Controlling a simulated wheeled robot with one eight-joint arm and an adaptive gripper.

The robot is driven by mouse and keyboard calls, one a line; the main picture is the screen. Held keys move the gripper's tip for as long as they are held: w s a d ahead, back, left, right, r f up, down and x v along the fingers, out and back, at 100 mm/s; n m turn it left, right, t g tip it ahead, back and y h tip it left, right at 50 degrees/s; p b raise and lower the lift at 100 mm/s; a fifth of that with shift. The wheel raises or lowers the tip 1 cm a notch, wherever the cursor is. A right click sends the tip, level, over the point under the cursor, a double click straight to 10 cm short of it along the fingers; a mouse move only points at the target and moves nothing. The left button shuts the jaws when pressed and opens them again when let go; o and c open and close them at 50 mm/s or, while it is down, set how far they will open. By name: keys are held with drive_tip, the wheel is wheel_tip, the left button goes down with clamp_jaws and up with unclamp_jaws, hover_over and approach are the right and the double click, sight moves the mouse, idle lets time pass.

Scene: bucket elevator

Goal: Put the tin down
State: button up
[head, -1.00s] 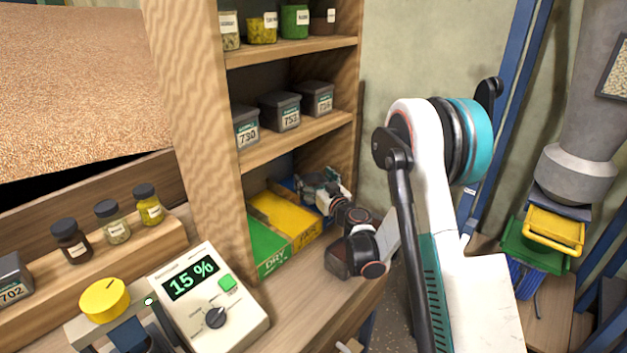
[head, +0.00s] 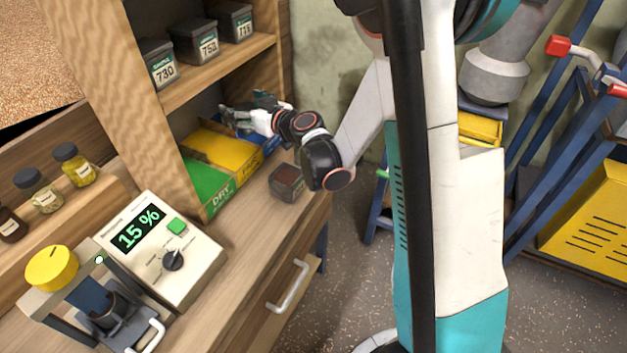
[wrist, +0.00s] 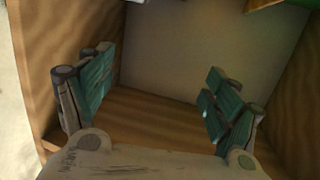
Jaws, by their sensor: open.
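My gripper (head: 242,114) is at the lower shelf opening, above the blue section (head: 272,142) of the coloured tray strip. Its teal fingers stand wide apart in the wrist view (wrist: 155,105), with nothing between them. A small dark boxy container (head: 287,183) with a brownish top stands on the bench, to the right of the coloured sections and below my wrist. It is apart from my fingers, and I can read no label on it. Grey labelled tins 730 (head: 160,70), 752 (head: 200,45) and one more (head: 238,25) stand on the shelf above.
The green section (head: 205,188), marked DRY, and the yellow section (head: 228,152) lie left of the blue. A meter (head: 160,250) reading 15 % and small jars (head: 75,165) are on the left. Bare bench (head: 235,255) lies in front. Shelf walls flank my gripper.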

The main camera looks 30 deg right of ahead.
drive_tip(key=s+a+r+g+h, duration=0.1)
drive_tip(key=s+a+r+g, duration=0.15)
drive_tip(key=s, duration=0.55)
drive_tip(key=s+a+r+g, duration=0.15)
drive_tip(key=s+r, duration=0.25)
drive_tip(key=s, duration=0.4)
drive_tip(key=s+d+f+m+g+h, duration=0.1)
drive_tip(key=s+d+m+g+h, duration=0.1)
drive_tip(key=s, duration=0.8)
drive_tip(key=s+d+f+m+g+h, duration=0.1)
drive_tip(key=s+d, duration=0.4)
drive_tip(key=s, duration=0.5)
drive_tip(key=shift+s+f+m+g+h, duration=0.25)
drive_tip(key=shift+f+m+g+h, duration=0.25)
drive_tip(key=shift+h, duration=0.4)
drive_tip(key=shift+f, duration=0.1)
